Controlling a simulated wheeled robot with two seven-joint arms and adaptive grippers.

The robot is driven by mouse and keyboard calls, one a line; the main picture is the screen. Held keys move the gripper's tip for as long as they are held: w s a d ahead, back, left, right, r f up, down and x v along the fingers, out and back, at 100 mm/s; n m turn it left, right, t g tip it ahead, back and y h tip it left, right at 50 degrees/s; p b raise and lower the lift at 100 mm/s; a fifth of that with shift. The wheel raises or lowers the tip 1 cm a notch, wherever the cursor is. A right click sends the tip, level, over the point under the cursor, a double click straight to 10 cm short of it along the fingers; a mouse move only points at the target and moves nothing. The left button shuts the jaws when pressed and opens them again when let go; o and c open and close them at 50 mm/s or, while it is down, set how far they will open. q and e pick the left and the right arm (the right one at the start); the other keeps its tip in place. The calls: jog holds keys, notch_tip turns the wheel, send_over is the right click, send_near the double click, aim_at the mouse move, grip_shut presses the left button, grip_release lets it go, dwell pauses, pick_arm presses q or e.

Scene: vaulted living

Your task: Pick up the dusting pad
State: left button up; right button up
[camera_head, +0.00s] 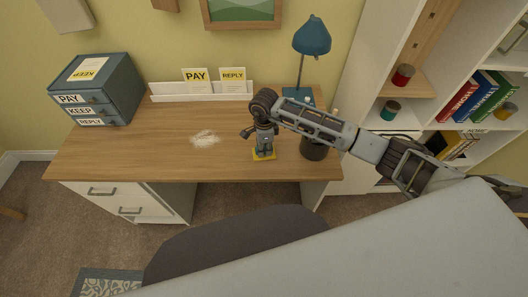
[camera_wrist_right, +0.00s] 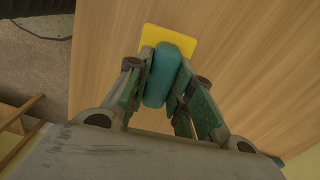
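The dusting pad has a flat yellow base (camera_head: 264,155) and a teal handle (camera_wrist_right: 162,76). It is on the wooden desk near the front edge, right of centre. My right gripper (camera_head: 264,143) comes down over it from above. In the right wrist view its fingers (camera_wrist_right: 160,88) lie on both sides of the teal handle, close against it, and look shut on it. The yellow base (camera_wrist_right: 170,38) shows beyond the fingertips. I cannot see clear space between the pad and the desk. My left gripper is not in view.
A pale dust patch (camera_head: 205,138) lies left of the gripper on the desk (camera_head: 150,150). A dark cup (camera_head: 314,149) stands close on the right, with a teal lamp (camera_head: 311,38) behind. A drawer box (camera_head: 112,88) and a white letter rack (camera_head: 202,92) stand at the back.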

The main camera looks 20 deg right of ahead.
grip_shut()
jog(key=shift+r, duration=0.1)
jog(key=shift+r, duration=4.9)
